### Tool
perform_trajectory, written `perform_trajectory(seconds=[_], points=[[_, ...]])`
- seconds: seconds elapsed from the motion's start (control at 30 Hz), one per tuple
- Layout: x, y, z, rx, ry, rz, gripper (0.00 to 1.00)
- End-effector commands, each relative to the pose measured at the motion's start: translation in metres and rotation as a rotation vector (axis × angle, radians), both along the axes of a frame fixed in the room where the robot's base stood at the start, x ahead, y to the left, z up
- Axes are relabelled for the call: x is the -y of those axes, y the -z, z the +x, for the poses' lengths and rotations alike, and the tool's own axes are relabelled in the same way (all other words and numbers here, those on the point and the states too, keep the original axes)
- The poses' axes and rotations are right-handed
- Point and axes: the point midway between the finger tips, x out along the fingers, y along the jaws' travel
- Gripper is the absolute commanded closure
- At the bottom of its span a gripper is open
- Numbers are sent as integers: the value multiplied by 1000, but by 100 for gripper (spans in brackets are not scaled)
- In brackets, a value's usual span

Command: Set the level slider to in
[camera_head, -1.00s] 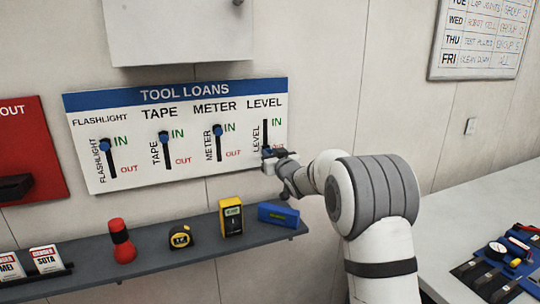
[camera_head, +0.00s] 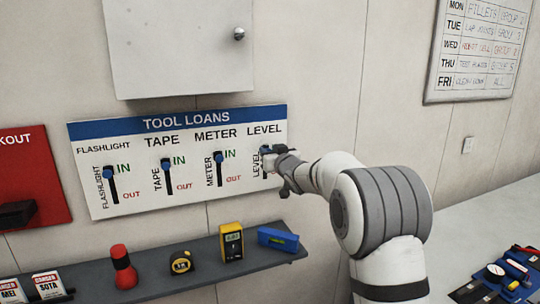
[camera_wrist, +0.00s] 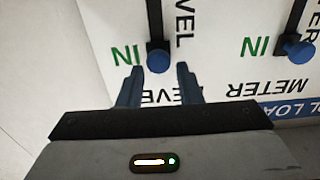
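The TOOL LOANS board (camera_head: 140,205) hangs on the wall, with several sliders. The level slider's blue knob (camera_wrist: 158,60) shows in the wrist view at the IN end of its dark slot, beside the green IN label. My gripper (camera_head: 270,151) is at the LEVEL column in the head view and hides most of that slot. In the wrist view my gripper (camera_wrist: 160,72) has its two fingers apart on either side of the knob, with small gaps visible.
The meter slider knob (camera_wrist: 298,50) is close by in the wrist view, also by IN. Below the board, a shelf (camera_head: 210,255) holds a flashlight (camera_head: 123,267), tape (camera_head: 181,262), yellow meter (camera_head: 231,242) and blue level (camera_head: 278,239). A cabinet (camera_head: 180,50) hangs above.

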Motion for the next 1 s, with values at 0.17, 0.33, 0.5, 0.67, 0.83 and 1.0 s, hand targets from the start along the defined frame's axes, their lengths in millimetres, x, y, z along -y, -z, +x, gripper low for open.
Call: perform_trajectory(seconds=[0.17,0.33,0.5,0.67,0.83,1.0], points=[[0,2,0,-4,0,-2,56],[0,3,0,-6,0,-1,56],[4,5,-10,-6,1,-1,56],[14,5,-32,-4,2,-1,56],[24,5,-56,-4,1,-3,56],[29,4,-70,-5,1,-1,56]])
